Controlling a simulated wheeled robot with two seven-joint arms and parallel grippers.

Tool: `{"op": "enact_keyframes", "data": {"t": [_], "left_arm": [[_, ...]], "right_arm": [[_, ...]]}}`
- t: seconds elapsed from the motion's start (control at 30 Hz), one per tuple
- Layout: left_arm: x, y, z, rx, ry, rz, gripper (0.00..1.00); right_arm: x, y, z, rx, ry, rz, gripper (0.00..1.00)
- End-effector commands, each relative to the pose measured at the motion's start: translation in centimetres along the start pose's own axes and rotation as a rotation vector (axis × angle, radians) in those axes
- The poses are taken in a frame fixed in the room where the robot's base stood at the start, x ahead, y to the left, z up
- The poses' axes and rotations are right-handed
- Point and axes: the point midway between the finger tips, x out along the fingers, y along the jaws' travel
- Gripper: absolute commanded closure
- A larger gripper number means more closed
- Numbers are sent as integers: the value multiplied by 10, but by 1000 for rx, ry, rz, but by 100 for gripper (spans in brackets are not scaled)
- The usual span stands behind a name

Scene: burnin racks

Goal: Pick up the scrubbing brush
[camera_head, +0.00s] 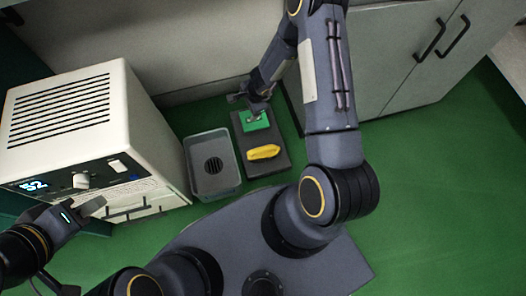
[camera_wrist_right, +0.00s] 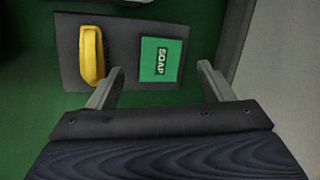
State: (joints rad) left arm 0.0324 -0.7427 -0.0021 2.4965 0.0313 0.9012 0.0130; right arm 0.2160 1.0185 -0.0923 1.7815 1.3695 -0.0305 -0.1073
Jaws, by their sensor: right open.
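The yellow scrubbing brush (camera_head: 263,152) lies on a dark grey mat (camera_head: 266,168), at the mat's near end in the head view. My right gripper (camera_head: 247,101) is at the soap end of the mat.
A grey basin (camera_head: 200,139) with a dark drain stands left of the mat. A white machine (camera_head: 75,117) with a vented top and a knob stands further left. Grey cabinets (camera_head: 405,60) with dark handles are behind at right. Green surface shows at right.

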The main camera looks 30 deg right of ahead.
Motion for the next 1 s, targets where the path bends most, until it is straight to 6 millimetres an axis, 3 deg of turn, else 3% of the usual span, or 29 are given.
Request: {"op": "enact_keyframes", "data": {"t": [0.03, 0.1, 0.2, 0.3, 0.43, 1.0], "left_arm": [[0, 0, 0, 0, 0, 0, 64], [0, 0, 0, 0, 0, 0, 64], [0, 0, 0, 0, 0, 0, 64], [0, 0, 0, 0, 0, 0, 64], [4, -2, 2, 0, 0, 0, 64], [35, -16, 18, 0, 0, 0, 64]], "right_arm": [[31, 28, -4, 55, 34, 69, 26], [60, 60, -10, 119, 81, 141, 26], [88, 97, -14, 181, 135, 222, 26], [102, 120, -16, 217, 168, 270, 26], [117, 134, -18, 233, 184, 293, 26], [179, 156, -31, 232, 181, 291, 26]]}}
